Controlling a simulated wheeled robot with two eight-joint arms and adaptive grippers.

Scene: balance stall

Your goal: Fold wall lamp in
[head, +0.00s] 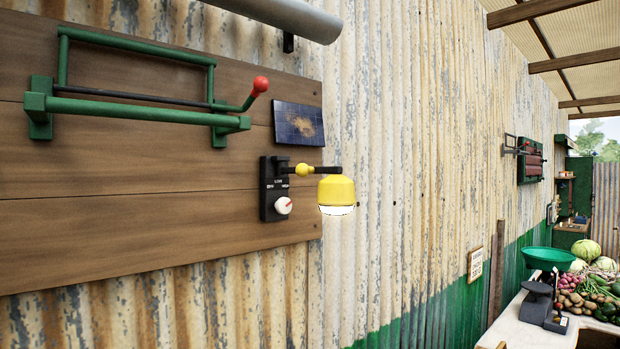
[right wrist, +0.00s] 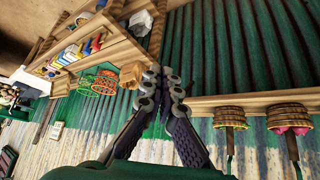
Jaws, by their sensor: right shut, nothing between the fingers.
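The wall lamp (head: 336,194) has a yellow shade with a lit underside, in the head view right of centre. It hangs from a short black arm (head: 325,170) with a yellow joint ball, sticking out to the right from a black wall plate (head: 268,190). The plate carries a white knob (head: 283,205) with a red mark. In the right wrist view my right gripper (right wrist: 172,80) is shut and empty, with its fingertips close together, and no lamp shows there. My left gripper is in neither view.
The lamp is on a wooden board (head: 120,220) on a corrugated wall. A green frame (head: 150,115) with a red-knobbed handle and a small solar panel (head: 299,124) are mounted nearby. A counter (head: 530,325) with scale and vegetables stands at right. Shelves (right wrist: 100,45) show in the right wrist view.

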